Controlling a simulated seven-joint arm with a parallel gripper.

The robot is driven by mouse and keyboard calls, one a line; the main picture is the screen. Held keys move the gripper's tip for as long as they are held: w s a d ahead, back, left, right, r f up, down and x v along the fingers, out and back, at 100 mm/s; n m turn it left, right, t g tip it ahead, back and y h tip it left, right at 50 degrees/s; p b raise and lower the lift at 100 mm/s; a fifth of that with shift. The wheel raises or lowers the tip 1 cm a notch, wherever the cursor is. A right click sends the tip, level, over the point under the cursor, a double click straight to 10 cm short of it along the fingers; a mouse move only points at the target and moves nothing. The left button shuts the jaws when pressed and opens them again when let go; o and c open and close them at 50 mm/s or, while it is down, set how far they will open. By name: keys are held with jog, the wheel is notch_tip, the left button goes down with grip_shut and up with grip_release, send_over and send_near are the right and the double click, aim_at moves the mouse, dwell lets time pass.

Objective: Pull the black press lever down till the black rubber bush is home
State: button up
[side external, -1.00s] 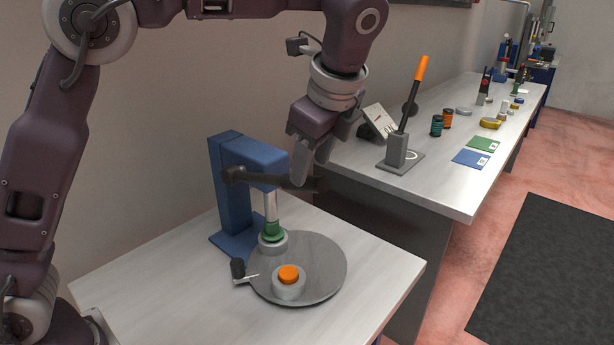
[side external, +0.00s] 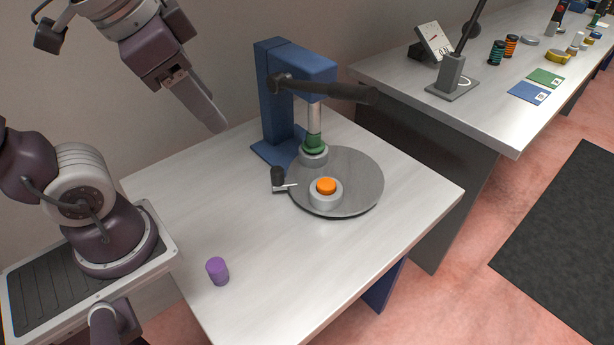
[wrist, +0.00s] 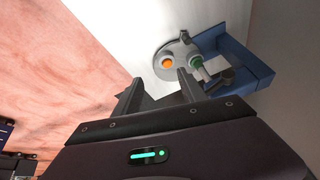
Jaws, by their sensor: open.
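The black press lever (side external: 325,90) sticks out to the right from the blue press (side external: 272,105), close to level. Under the silver ram (side external: 314,118) a green piece (side external: 315,142) sits at a grey ring holder on the round turntable (side external: 362,180). I cannot make out a black rubber bush. An orange piece (side external: 326,185) sits in the front holder. My gripper (side external: 222,128) is left of the press, apart from the lever. In the wrist view my gripper (wrist: 157,78) has its fingers spread with nothing between them; the lever (wrist: 222,80) lies beyond to the right.
A black-knobbed part with a silver handle (side external: 279,178) stands at the turntable's left edge. A purple cylinder (side external: 217,271) stands at the front left of the white table (side external: 250,240). A second bench (side external: 490,115) with several items is at the right.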

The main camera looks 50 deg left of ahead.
notch_tip(320, 180, down, 3)
jog(key=s+n, duration=0.3)
notch_tip(320, 180, up, 6)
jog(key=m+g, duration=0.3)
jog(key=m, duration=1.4)
send_over(354, 86)
jog(key=s, duration=0.2)
jog(key=shift+m, duration=0.3)
jog(key=f, duration=0.2)
jog(key=w+f, duration=0.1)
jog(key=f, duration=0.1)
jog(key=w+f, duration=0.1)
jog(key=f, duration=0.1)
jog(key=shift+a+f, duration=0.1)
jog(key=shift+f, duration=0.4)
jog(key=shift+c, duration=0.4)
grip_shut()
